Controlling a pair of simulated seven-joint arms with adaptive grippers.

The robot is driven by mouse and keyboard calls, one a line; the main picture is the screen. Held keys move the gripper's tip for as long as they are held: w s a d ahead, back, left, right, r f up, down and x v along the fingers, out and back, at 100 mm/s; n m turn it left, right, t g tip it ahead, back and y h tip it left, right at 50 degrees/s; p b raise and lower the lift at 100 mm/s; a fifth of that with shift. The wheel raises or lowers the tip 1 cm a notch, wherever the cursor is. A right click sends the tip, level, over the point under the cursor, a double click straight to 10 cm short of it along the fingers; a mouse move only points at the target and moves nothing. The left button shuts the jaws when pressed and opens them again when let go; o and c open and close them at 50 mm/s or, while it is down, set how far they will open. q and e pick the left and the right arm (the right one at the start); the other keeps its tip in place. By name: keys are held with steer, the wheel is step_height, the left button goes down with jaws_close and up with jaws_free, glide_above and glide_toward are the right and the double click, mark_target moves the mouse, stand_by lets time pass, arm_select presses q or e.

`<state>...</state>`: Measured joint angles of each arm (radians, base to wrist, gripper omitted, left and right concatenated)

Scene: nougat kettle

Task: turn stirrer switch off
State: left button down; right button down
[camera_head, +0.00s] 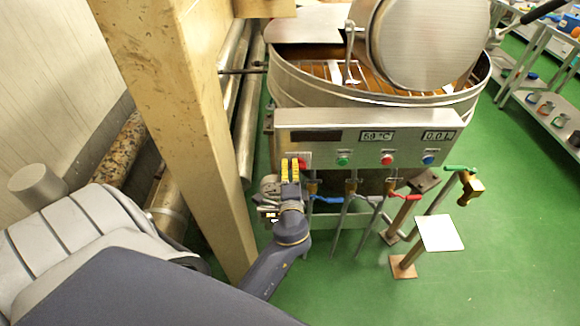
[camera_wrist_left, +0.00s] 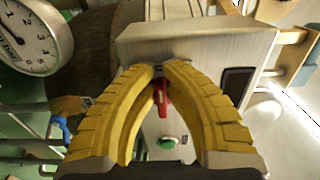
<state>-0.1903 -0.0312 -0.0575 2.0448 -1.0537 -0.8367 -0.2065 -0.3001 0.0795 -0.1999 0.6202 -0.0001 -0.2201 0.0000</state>
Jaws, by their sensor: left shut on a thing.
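The control panel (camera_head: 365,140) is a metal box on the front of the kettle (camera_head: 365,97). A red switch (camera_head: 304,163) sits at its lower left, partly hidden by my left gripper (camera_head: 290,163). In the left wrist view, the yellow fingers of my left gripper (camera_wrist_left: 168,70) come together at the red switch (camera_wrist_left: 162,98), which shows between them. The fingers are shut on it; the exact contact is partly hidden. My right gripper is in neither view.
Green (camera_head: 343,161), red (camera_head: 387,159) and blue (camera_head: 428,159) buttons lie to the right on the panel. Coloured valve handles (camera_head: 402,196) hang below. A beige post (camera_head: 185,120) stands close to the left. A round gauge (camera_wrist_left: 28,38) shows in the wrist view.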

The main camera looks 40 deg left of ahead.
arm_select(q)
steer(key=c, duration=1.5)
jaws_free()
steer(key=shift+o, duration=0.2)
steer(key=v, duration=0.7)
steer(key=shift+s+d, duration=0.15)
steer(key=shift+d, duration=0.05)
